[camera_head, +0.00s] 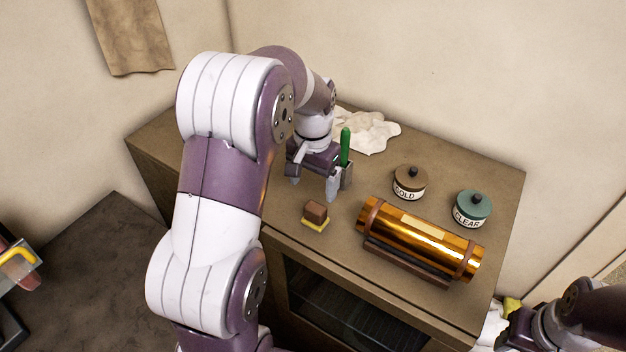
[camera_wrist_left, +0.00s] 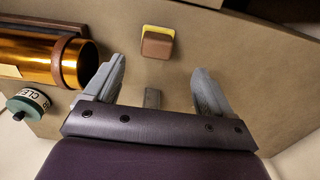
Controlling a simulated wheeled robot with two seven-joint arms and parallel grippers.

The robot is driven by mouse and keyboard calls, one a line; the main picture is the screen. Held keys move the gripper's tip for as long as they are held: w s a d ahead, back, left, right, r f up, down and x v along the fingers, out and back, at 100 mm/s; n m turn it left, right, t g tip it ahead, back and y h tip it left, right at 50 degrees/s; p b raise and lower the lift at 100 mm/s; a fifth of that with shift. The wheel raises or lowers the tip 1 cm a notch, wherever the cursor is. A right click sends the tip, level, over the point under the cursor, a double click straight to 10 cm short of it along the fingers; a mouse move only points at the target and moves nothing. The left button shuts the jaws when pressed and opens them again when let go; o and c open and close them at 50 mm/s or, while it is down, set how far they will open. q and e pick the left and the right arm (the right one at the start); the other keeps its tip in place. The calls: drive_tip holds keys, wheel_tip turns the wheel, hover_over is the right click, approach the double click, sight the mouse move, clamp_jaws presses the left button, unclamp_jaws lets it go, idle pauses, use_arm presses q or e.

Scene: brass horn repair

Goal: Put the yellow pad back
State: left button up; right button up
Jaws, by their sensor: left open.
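The yellow pad (camera_head: 316,226) shows as a yellow layer with a brown block (camera_head: 316,210) on top, standing on the cabinet top left of the brass horn tube (camera_head: 420,238). In the left wrist view the yellow pad (camera_wrist_left: 159,30) shows along the far edge of the brown block (camera_wrist_left: 157,47). My left gripper (camera_head: 314,188) is open and empty, just behind and above the pad, fingers pointing down. In the left wrist view its open fingers (camera_wrist_left: 160,70) stand either side of the pad's line, apart from it. My right gripper (camera_head: 518,325) is partly visible at the lower right; its jaws are unclear.
A green-handled tool (camera_head: 345,146) stands beside my left gripper. A GOLD jar (camera_head: 409,186) and a CLEAR jar (camera_head: 472,212) stand behind the horn tube. A white cloth (camera_head: 368,133) lies at the back. Another yellow piece (camera_head: 512,304) shows near my right gripper.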

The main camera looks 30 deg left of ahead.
use_arm(q)
drive_tip(key=shift+r+p, duration=0.55)
drive_tip(key=shift+r, duration=0.35)
drive_tip(key=s+d+f, duration=0.2)
drive_tip(key=s+d, duration=0.2)
drive_tip(key=s, duration=0.2)
drive_tip(key=s+d+f+t, duration=0.1)
drive_tip(key=s+d+f, duration=0.1)
drive_tip(key=s+d, duration=0.2)
drive_tip(key=s, duration=0.3)
drive_tip(key=shift+s+d+f+n, duration=0.15)
drive_tip(key=shift+s+n, duration=0.1)
drive_tip(key=shift+n, duration=0.15)
